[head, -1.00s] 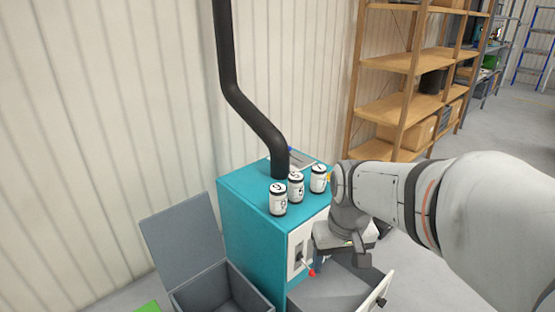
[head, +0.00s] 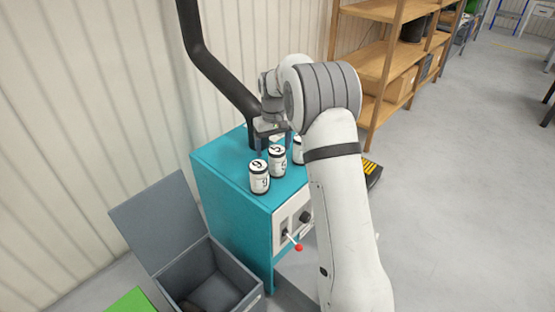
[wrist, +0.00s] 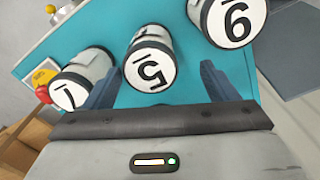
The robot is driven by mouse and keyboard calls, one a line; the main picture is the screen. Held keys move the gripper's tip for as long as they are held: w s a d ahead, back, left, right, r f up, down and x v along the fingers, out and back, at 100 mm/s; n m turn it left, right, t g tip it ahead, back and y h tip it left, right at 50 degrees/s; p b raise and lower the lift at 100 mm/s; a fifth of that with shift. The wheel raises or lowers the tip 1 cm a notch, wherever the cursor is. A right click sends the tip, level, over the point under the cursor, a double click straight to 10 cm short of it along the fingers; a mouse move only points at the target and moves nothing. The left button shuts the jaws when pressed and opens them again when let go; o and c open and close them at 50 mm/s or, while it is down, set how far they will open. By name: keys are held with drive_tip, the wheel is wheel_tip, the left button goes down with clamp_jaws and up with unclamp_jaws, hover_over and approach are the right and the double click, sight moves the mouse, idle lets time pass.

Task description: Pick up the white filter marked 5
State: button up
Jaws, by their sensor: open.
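The white filter marked 5 (head: 277,163) stands upright on the teal cabinet (head: 232,222), in the middle of a row of three. In the wrist view its round end with the 5 (wrist: 150,70) faces the camera, between my two fingers. My gripper (head: 273,142) is open and empty, above and behind the row in the head view. A filter marked 9 or 6 (head: 259,178) stands to its left. A third filter (head: 298,150) is mostly hidden by my arm; its mark looks like a 1 or 7 in the wrist view (wrist: 75,85).
A black pipe (head: 215,62) rises from the cabinet's back. A grey open-lidded bin (head: 172,262) stands at left. A red-tipped lever (head: 298,247) sticks out of the cabinet front. In the wrist view my left finger is close to the third filter, with a red button (wrist: 42,92) beyond.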

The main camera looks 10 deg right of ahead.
sight(277, 162)
drive_tip(key=f, duration=0.2)
drive_tip(key=f+b, duration=0.1)
drive_tip(key=f, duration=0.1)
drive_tip(key=d+f, duration=0.1)
drive_tip(key=f, duration=0.2)
drive_tip(key=shift+f, duration=0.1)
drive_tip(key=c, duration=1.1)
